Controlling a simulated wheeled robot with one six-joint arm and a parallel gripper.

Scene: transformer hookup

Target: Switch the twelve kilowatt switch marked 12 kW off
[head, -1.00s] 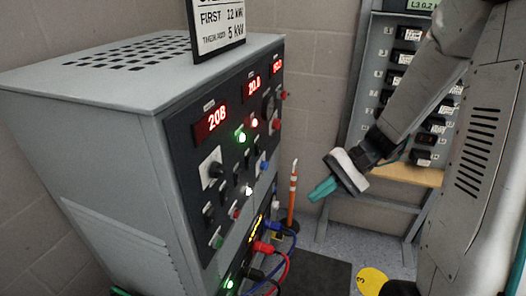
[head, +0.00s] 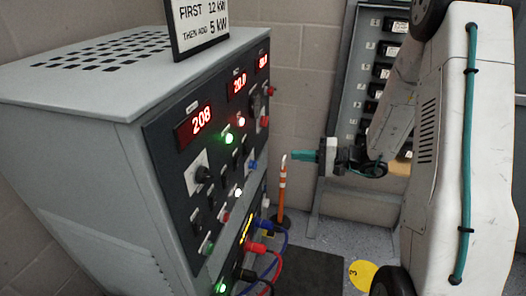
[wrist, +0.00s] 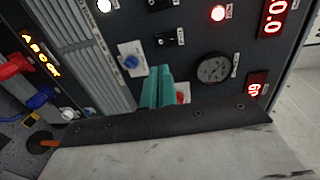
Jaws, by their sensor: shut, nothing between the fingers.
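My gripper (head: 305,156) has teal fingers pressed together with nothing between them. In the head view it points left at the grey cabinet's dark front panel (head: 166,150), with a visible gap. In the wrist view the shut fingers (wrist: 157,88) appear over the panel, near a blue knob (wrist: 131,61) and a round gauge (wrist: 213,68); contact cannot be told. Small black switches show on the panel, one (wrist: 168,38) above the fingertips in the wrist view. Their markings are too small to read, so I cannot tell which is the 12 kW switch.
A sign (head: 202,25) on the cabinet reads "FIRST 12 kW THEN ADD 5 kW". Blue, red and black cables (head: 285,250) hang low from the front. An orange-and-white pole (head: 282,187) stands behind. A numbered rack (head: 340,130) stands at the back wall, partly behind my arm.

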